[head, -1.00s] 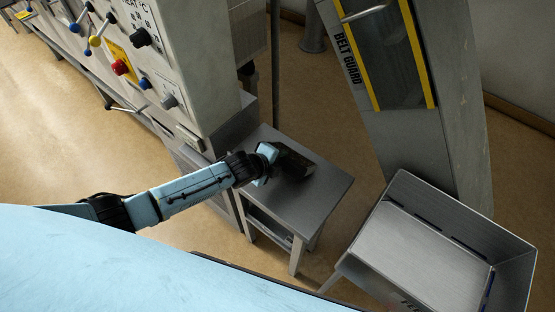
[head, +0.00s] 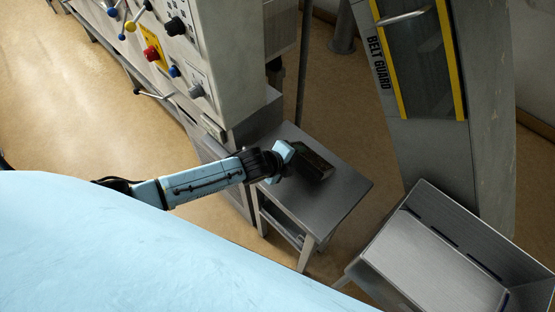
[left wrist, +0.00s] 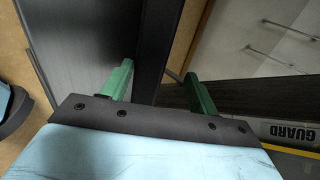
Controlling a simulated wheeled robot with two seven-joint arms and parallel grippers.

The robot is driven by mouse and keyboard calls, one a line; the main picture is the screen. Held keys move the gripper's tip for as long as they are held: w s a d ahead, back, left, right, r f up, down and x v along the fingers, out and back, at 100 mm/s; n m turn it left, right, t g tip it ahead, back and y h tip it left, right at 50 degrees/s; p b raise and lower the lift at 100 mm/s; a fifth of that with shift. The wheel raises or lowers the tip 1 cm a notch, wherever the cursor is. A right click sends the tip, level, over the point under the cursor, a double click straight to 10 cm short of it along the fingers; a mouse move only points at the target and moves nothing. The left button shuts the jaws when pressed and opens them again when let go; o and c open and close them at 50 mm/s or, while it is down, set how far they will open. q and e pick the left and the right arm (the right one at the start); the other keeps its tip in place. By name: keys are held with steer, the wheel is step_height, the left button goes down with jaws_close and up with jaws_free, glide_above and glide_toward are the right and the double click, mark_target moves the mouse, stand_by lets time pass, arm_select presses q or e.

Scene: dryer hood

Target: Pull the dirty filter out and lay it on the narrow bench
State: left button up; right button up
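The exact contact is dim. My right gripper is in neither view.
A machine with knobs and levers (head: 235,60) stands behind and left of the bench. A belt guard (head: 425,70) with yellow edges rises to the right. A metal tray (head: 450,265) stands at front right. The bench's front right part is bare.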

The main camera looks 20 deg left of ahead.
arm_select(q)
steer(key=v, duration=1)
steer(key=shift+s+r+p, duration=0.15)
steer(key=shift+s+p, duration=0.05)
steer(key=shift+p, duration=0.2)
